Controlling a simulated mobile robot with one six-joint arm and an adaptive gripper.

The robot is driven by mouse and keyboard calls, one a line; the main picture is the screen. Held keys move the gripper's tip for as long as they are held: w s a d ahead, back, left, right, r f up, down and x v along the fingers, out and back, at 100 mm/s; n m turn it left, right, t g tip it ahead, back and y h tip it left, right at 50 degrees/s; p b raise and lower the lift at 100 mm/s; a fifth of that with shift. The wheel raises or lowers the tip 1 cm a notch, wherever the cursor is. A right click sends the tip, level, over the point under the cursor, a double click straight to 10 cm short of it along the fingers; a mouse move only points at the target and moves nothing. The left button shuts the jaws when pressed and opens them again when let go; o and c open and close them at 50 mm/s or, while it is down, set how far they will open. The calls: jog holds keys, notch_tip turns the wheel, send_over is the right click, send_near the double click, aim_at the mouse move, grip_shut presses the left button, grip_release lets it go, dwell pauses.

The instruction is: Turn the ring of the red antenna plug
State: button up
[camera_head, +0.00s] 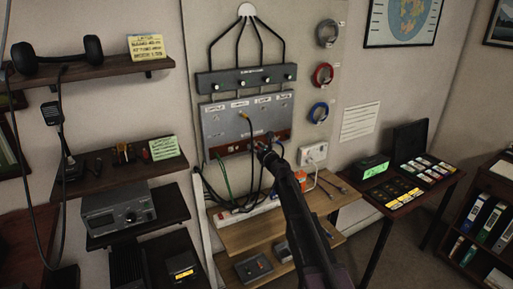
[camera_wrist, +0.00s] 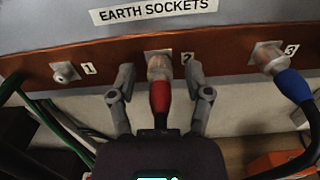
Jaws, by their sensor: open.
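In the wrist view the red antenna plug (camera_wrist: 160,98) stands in earth socket 2, in the middle of the brown strip. Its pale metal ring (camera_wrist: 159,66) sits against the socket plate. My gripper (camera_wrist: 159,78) is open, with one finger on each side of the ring and plug. Gaps show between the fingers and the ring on both sides. In the head view my gripper (camera_head: 264,150) is at the brown strip and hides most of the plug.
A blue plug (camera_wrist: 292,86) with its own ring is in socket 3, right of my gripper. Socket 1 (camera_wrist: 64,72) on the left is empty. Green cables (camera_wrist: 52,120) hang below on the left. A wooden shelf (camera_head: 240,238) lies beneath the panel.

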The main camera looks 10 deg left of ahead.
jog(key=v, duration=1.2)
dwell(0.3)
jog(key=s+d+f+n+g+h, duration=0.1)
jog(key=s+d+f+n+g, duration=0.2)
jog(key=s+f+n+g, duration=0.45)
jog(key=s+d+f+n+g+h, duration=0.1)
jog(key=s+d+f+n+g, duration=0.3)
jog(key=s+n, duration=0.6)
jog(key=s+d+f+n+g+h, duration=0.1)
jog(key=s+d+f+n+h, duration=0.2)
jog(key=s+d+n, duration=0.3)
jog(key=s+d+f+n+g+h, duration=0.2)
jog(key=s+d+f+n+h, duration=0.2)
jog(key=s+d, duration=0.4)
jog(key=shift+n+h, duration=0.5)
jog(key=shift+n, duration=0.65)
jog(key=shift+a+g, duration=0.1)
jog(key=shift+g, duration=0.15)
